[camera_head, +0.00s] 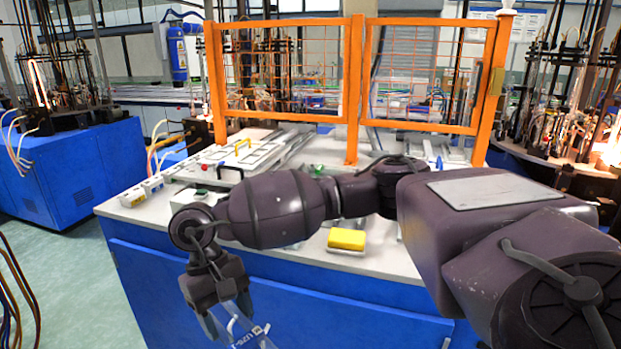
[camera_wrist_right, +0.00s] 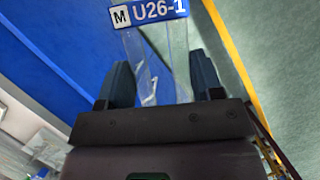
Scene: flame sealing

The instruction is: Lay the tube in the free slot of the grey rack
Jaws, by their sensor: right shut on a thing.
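My right gripper (camera_head: 228,318) hangs in front of the bench's blue front, below the level of its top. It is shut on a clear tube (camera_head: 240,329) with a printed label, cut off by the lower picture edge. In the right wrist view the tube (camera_wrist_right: 152,70) lies between the two dark fingers (camera_wrist_right: 163,82), and its blue and white label reads "M U26-1". I cannot pick out the grey rack or its free slot with certainty; my right arm covers part of the bench top. My left gripper is not in view.
An orange mesh guard (camera_head: 353,95) stands behind. Blue machines flank the bench.

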